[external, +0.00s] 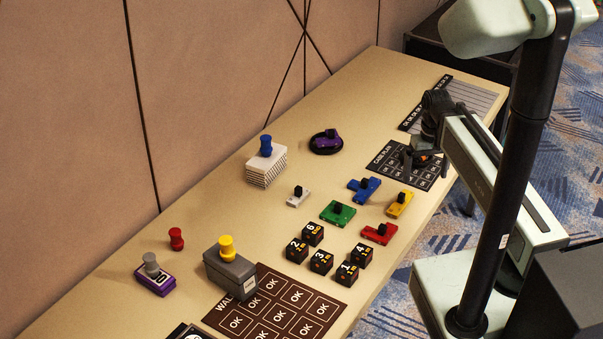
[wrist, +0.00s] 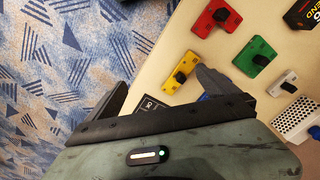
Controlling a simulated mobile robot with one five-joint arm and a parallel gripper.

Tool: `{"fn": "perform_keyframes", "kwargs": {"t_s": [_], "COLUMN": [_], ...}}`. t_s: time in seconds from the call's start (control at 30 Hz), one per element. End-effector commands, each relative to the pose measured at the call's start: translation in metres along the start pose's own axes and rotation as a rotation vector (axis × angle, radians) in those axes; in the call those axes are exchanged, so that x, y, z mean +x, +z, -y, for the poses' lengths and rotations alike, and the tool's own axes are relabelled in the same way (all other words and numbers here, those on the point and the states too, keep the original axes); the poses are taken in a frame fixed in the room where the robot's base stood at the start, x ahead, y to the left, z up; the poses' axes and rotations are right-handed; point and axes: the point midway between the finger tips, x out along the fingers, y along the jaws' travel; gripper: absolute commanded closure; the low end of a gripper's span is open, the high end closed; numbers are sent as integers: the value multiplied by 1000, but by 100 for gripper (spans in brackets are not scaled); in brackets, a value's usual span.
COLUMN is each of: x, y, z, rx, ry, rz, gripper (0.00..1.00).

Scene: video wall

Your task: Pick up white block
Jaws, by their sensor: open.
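The white block (external: 296,201) is a small flat piece with a black knob, lying on the table left of the blue and green blocks. It also shows in the wrist view (wrist: 277,87) at the right, beyond my right finger. My gripper (external: 419,157) is open and empty.
Near the white block are a green block (external: 337,213), a blue block (external: 362,189), a yellow block (external: 398,208) and a red block (external: 376,236). A white box with a blue knob (external: 262,171) stands behind it. Several black number cubes (external: 321,262) sit in front.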

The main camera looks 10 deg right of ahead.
Motion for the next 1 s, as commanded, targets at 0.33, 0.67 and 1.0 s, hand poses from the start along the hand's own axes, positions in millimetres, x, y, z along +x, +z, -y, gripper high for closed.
{"fn": "perform_keyframes", "kwargs": {"t_s": [0.33,0.67,1.0], "x": [0,0,8], "y": [0,0,-87], "z": [0,-5,-63], "rx": [0,-186,-1081], "ry": [0,21,502], "rz": [0,4,272], "gripper": [56,56,56]}}
